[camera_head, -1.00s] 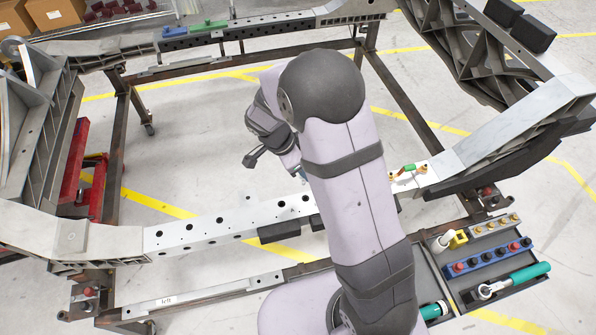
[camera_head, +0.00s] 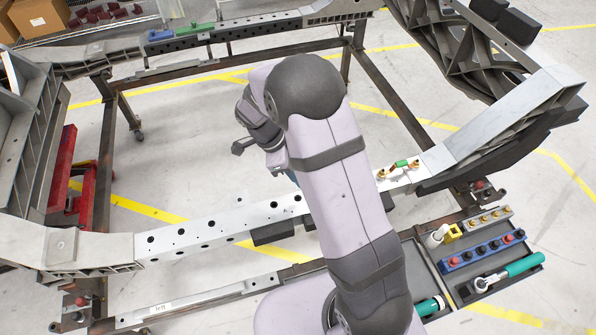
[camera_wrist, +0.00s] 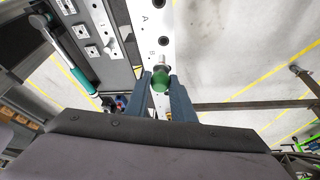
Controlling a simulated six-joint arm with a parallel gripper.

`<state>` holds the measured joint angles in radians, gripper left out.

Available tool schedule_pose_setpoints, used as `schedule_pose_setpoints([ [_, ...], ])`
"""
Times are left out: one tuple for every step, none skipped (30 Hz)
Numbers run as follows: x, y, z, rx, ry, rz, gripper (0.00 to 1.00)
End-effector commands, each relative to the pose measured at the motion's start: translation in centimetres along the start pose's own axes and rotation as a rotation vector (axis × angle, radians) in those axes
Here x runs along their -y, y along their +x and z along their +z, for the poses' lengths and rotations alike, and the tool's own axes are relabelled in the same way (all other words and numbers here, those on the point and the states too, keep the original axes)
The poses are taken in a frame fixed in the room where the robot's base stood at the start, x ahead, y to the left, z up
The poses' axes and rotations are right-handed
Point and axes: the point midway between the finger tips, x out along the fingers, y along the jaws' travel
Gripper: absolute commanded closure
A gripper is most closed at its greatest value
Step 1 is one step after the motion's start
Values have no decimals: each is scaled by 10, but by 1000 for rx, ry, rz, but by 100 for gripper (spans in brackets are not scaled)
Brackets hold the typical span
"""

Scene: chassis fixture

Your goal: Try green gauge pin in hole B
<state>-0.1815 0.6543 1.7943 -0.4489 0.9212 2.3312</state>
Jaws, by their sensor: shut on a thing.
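In the wrist view my gripper (camera_wrist: 162,85) is shut on the green gauge pin (camera_wrist: 159,82). The pin shows its round green handle, with its metal end (camera_wrist: 163,60) pointing up the picture over the white rail (camera_wrist: 178,18). The letters A and B are printed along this rail. A dark hole (camera_wrist: 165,40) lies just beyond the metal end, near the letter B. I cannot tell whether the pin touches the rail, and no part of it is visibly in a hole. In the head view my arm hides the pin and most of the gripper.
A tool tray (camera_head: 440,285) at lower right holds a blue block of pins (camera_head: 484,251) and a teal-handled ratchet (camera_head: 515,268). The chassis frame surrounds open floor.

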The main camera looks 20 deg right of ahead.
Motion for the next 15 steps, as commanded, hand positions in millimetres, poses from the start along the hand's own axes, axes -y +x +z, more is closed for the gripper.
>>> schedule_pose_setpoints([
  [0,6,2,-1,-1,1,100],
  [0,9,4,0,-1,1,100],
  [0,12,5,0,-1,0,100],
  [0,14,6,0,-1,0,100],
  [0,16,7,0,-1,0,100],
  [0,19,8,0,-1,0,100],
  [0,21,9,0,-1,0,100],
  [0,23,10,0,-2,0,100],
  [0,26,11,0,-2,0,100],
  [0,28,11,0,-2,0,100],
  [0,29,12,0,-2,0,100],
  [0,31,13,0,-2,0,100],
  [0,33,13,0,-2,0,100],
  [0,34,14,0,-2,0,100],
  [0,35,14,0,-2,0,100],
])
